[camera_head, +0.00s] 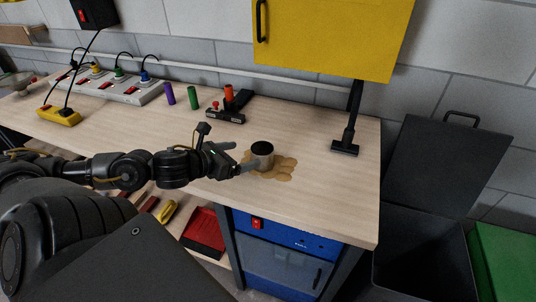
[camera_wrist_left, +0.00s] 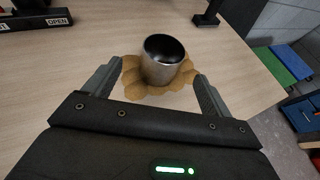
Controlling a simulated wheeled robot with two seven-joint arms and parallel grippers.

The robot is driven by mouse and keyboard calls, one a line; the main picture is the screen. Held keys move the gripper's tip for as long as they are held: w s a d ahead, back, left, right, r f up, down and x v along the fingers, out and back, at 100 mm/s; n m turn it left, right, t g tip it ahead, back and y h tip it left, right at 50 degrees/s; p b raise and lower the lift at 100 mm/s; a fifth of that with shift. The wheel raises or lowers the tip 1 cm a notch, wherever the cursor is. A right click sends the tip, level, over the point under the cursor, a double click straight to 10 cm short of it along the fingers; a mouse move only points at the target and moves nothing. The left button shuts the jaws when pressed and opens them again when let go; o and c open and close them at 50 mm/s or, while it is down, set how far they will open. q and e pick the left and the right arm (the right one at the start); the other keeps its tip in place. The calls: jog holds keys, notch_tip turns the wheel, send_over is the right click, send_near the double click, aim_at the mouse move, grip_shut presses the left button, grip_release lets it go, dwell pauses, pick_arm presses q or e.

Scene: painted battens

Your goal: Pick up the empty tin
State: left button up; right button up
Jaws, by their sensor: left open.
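The empty tin (camera_head: 262,154) is a short grey metal cylinder with a dark open top. It stands upright on a brown patch (camera_head: 283,172) on the wooden bench, near its right part. It also shows in the left wrist view (camera_wrist_left: 162,68), upright, its dark inside visible. My left gripper (camera_head: 238,157) is open just left of the tin in the head view. In the left wrist view its fingers (camera_wrist_left: 158,85) lie to either side of the tin's near side, with gaps between. My right gripper is not seen.
A power strip (camera_head: 115,88) lies at the back left. The bench's right front is clear.

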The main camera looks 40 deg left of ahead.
aim_at(262, 157)
pick_arm(q)
jog(key=shift+w+d+f+b, duration=0.1)
jog(key=shift+w+f+b, duration=0.1)
jog(key=shift+w+b, duration=0.2)
jog(key=shift+b+x, duration=0.4)
jog(key=shift+x, duration=0.55)
jog(key=shift+w+f, duration=0.1)
jog(key=shift+w, duration=0.3)
jog(key=shift+w+f, duration=0.15)
jog(key=shift+w, duration=0.35)
jog(key=shift+w+d+f, duration=0.1)
jog(key=shift+w+f, duration=0.1)
jog(key=shift+w, duration=0.05)
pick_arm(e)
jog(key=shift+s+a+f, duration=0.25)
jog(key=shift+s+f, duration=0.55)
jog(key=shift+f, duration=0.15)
pick_arm(q)
jog(key=shift+w, duration=0.1)
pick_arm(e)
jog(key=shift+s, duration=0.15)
